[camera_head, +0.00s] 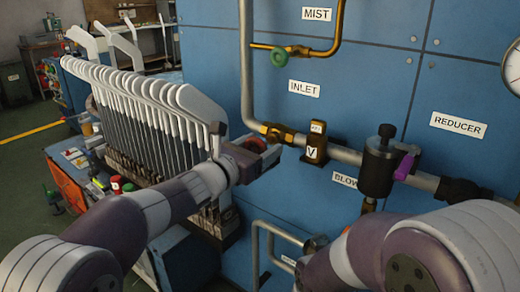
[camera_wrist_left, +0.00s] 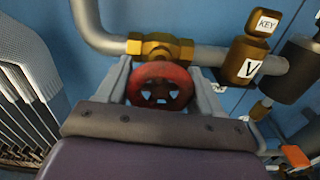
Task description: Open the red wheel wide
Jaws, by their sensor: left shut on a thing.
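The red wheel (camera_wrist_left: 160,72) is a small spoked handwheel on a brass valve (camera_wrist_left: 160,47) in the pipe, seen face-on in the left wrist view. My left gripper (camera_wrist_left: 161,88) has one finger on each side of its rim and is shut on it. In the head view my left gripper (camera_head: 260,157) reaches the valve below the INLET label (camera_head: 304,88), and its jaws cover most of the wheel. My right arm (camera_head: 410,250) enters at the lower right of the head view; its gripper is not seen.
A brass block marked V (camera_head: 316,148) sits on the pipe right of the wheel. Beyond it are a dark cylinder (camera_head: 377,170) and a purple lever (camera_head: 403,167). A green handwheel (camera_head: 279,57) is above.

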